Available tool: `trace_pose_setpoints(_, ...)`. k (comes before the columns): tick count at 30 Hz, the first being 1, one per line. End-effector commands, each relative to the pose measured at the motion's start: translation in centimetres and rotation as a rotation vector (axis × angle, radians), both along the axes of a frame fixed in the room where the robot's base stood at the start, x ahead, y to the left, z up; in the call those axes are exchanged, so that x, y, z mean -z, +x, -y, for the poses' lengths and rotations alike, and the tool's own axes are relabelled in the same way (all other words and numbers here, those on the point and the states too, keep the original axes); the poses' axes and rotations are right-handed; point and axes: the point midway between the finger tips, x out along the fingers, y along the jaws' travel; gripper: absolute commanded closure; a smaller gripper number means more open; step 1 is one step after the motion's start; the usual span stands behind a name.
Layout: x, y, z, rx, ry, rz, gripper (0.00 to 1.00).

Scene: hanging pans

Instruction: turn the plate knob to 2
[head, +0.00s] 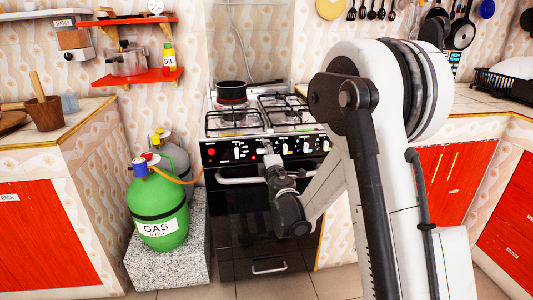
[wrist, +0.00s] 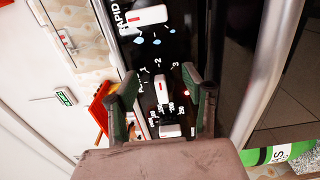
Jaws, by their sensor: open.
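The stove's black control panel (head: 240,151) carries a row of white knobs. In the wrist view a white knob (wrist: 162,92) with a red mark sits between my fingers, with the numbers 1, 2 and 3 printed around its upper side. Its lettering is partly covered, but it appears to be the plate knob. The red mark lies roughly along the picture's vertical, on the side of the 2; its exact setting is unclear. My gripper (wrist: 160,79) is open, one finger on each side of this knob, with visible gaps. In the head view my gripper (head: 272,163) is in front of the panel, hiding part of it.
Another white knob (wrist: 147,16), marked RAPID, lies above in the wrist view, and one (wrist: 170,130) lies below. The oven handle (head: 237,181) runs under the panel. A pot (head: 231,93) stands on the burners. A green gas bottle (head: 158,205) stands left.

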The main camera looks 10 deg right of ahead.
Motion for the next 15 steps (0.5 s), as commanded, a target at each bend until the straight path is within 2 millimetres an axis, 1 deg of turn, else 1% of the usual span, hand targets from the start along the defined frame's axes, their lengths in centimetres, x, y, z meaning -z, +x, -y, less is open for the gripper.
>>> trace_pose_setpoints(5, 0.0, -2.2, -0.2, 0.0, 0.0, 0.0, 0.55)
trace_pose_setpoints(12, 0.0, -7.0, -0.5, -0.001, 0.0, 0.0, 0.55)
trace_pose_setpoints(15, 0.0, -8.8, -0.6, -0.001, 0.0, 0.0, 0.55)
